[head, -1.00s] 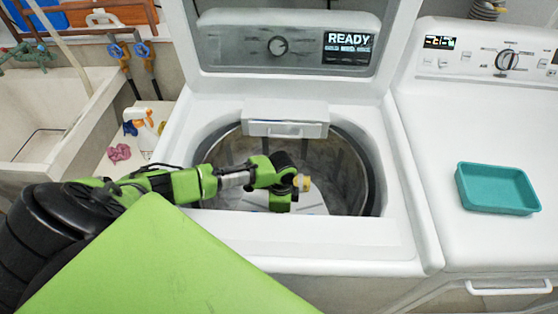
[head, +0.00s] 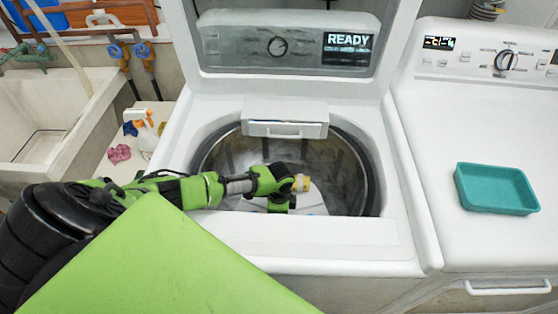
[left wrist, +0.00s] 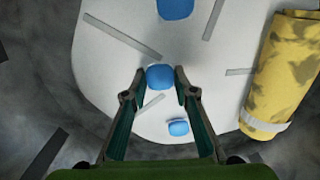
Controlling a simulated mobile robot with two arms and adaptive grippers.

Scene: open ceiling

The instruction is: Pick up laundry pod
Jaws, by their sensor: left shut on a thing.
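A blue laundry pod (left wrist: 160,77) sits between the fingertips of my left gripper (left wrist: 161,84) in the left wrist view, and the fingers are shut on it. Two more blue pods show there: one beyond it (left wrist: 176,9) at the top edge, one nearer (left wrist: 178,127) between the fingers' lower parts. All appear over a pale surface (left wrist: 110,60) with dark slots. In the head view my left gripper (head: 280,204) points down inside the open washer drum, mostly hidden by the wrist. My right gripper is not in view.
The drum's metal wall (head: 365,185) and the washer's front rim (head: 310,232) surround my left arm. A teal tray (head: 497,188) rests on the right-hand machine. A spray bottle (head: 145,135) stands left.

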